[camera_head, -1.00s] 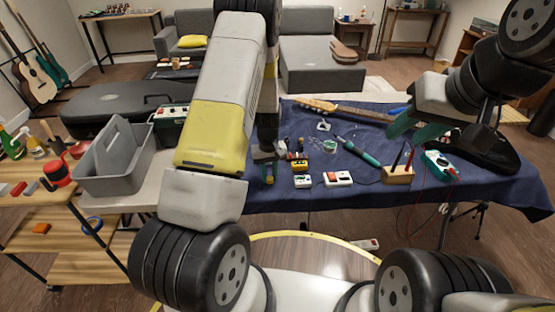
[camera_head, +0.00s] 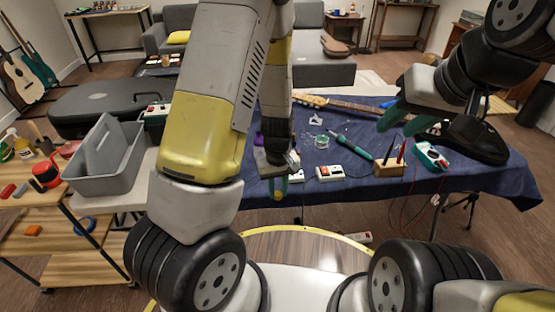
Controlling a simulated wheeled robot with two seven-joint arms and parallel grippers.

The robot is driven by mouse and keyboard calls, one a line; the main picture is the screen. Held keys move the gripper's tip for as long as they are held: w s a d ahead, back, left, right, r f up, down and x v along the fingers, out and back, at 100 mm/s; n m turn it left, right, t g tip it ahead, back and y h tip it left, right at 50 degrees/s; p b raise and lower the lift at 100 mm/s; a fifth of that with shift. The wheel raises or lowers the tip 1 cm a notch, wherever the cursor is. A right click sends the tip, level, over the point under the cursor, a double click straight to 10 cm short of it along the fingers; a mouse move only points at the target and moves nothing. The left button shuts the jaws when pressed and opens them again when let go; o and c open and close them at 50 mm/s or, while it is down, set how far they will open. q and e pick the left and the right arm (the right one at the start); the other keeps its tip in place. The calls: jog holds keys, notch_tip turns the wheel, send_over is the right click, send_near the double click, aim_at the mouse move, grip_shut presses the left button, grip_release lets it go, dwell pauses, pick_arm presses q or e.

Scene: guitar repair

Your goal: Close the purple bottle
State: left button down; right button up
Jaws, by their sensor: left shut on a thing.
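A small purple patch (camera_head: 257,139), likely part of the purple bottle, shows at the table's left part beside my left forearm. The arm hides most of it, so I cannot tell whether it is closed. My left gripper (camera_head: 277,186) points down at the table's front edge, in front of and below the purple patch. Its teal fingers are shut on a small orange-yellow thing (camera_head: 278,195), too small and covered to name surely. My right gripper (camera_head: 404,120) is above the right part of the table, its teal fingers apart and empty.
The blue-covered table (camera_head: 330,193) holds a guitar (camera_head: 355,108), a soldering iron (camera_head: 352,146), a wooden block with tools (camera_head: 388,167) and a multimeter (camera_head: 431,156). A grey tote (camera_head: 108,160) stands at the left.

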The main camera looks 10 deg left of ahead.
pick_arm(q)
jog(key=shift+s+d+r, duration=0.1)
jog(key=shift+s+d, duration=0.3)
jog(key=shift+s, duration=0.25)
jog(key=w+a+r+m, duration=0.5)
jog(key=w+a+r, duration=0.1)
jog(key=w+a, duration=0.1)
jog(key=shift+w+a+r, duration=0.15)
jog(key=shift+w+r, duration=0.2)
jog(key=shift+w, duration=0.35)
jog(key=shift+a, duration=0.1)
